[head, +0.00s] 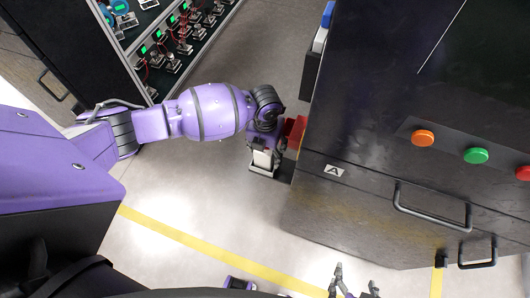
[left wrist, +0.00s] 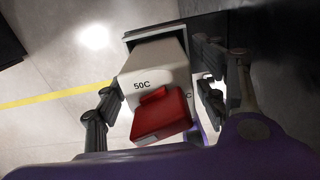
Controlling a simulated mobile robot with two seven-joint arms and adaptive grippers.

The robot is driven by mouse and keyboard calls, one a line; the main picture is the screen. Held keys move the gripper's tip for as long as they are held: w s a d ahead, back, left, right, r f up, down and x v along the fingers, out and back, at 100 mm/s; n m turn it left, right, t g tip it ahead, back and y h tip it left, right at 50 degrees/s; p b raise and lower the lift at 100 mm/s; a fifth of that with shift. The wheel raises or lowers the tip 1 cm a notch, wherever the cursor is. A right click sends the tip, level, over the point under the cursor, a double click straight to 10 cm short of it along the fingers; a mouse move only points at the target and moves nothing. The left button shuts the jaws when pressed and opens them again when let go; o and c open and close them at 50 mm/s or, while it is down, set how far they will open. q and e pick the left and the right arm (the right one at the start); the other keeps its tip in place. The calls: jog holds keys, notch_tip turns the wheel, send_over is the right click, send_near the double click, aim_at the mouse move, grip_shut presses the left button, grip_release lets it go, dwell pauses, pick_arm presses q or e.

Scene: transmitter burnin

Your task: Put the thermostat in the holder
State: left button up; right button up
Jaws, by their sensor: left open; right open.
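The thermostat (left wrist: 150,80) is a white block marked "50C" with a red part (left wrist: 162,118) on it, in the left wrist view. Its far end is in or against a dark, grey-rimmed holder (left wrist: 128,38); I cannot tell how deep it sits. In the head view the thermostat (head: 263,160) shows as a small white piece under my left gripper (head: 265,148), over the dark holder (head: 262,174) beside the cabinet. My left gripper is open, with its fingers (left wrist: 155,98) on both sides of the thermostat. My right gripper (head: 355,283) is open and empty at the bottom edge.
A black cabinet (head: 390,110) with orange, green and red buttons and handles fills the right. A red piece (head: 295,131) shows by its side, and a blue item (head: 320,40) higher up. A rack of devices (head: 180,40) stands at upper left. The floor (head: 190,190) between is clear.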

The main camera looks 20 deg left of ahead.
pick_arm(q)
notch_tip(320, 180, up, 10)
jog(key=shift+r+p, duration=0.1)
jog(key=shift+p, duration=0.25)
